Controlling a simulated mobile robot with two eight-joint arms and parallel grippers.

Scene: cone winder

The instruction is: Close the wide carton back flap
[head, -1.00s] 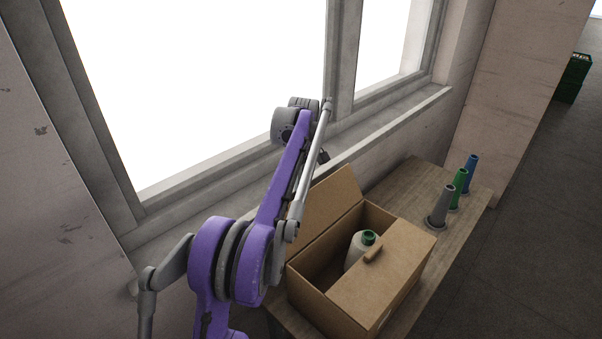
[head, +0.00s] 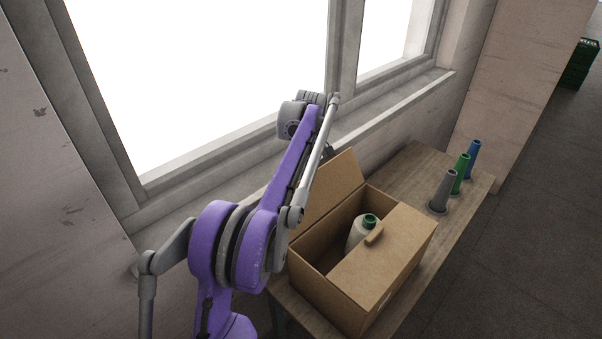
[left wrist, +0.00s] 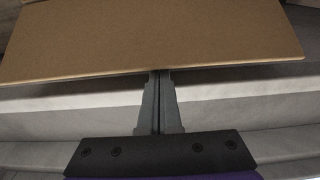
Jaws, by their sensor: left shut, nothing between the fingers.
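The wide carton (head: 345,305) is an open brown box. Its back flap (head: 334,188) stands up, tilted, on the window side. A pale cone with a green top (head: 363,232) shows in the opening. My left gripper is mostly hidden behind the back flap and my arm in the head view. In the left wrist view its fingers (left wrist: 160,74) are together and empty, with their tips at the flap's edge (left wrist: 150,40); I cannot tell if they touch. My right gripper is not in view.
The carton stands on a wooden table (head: 413,180). Grey (head: 442,192), green (head: 460,172) and blue (head: 473,158) cones stand at its far end. The window sill (head: 400,108) and wall run close behind. A green crate (head: 579,65) is far right.

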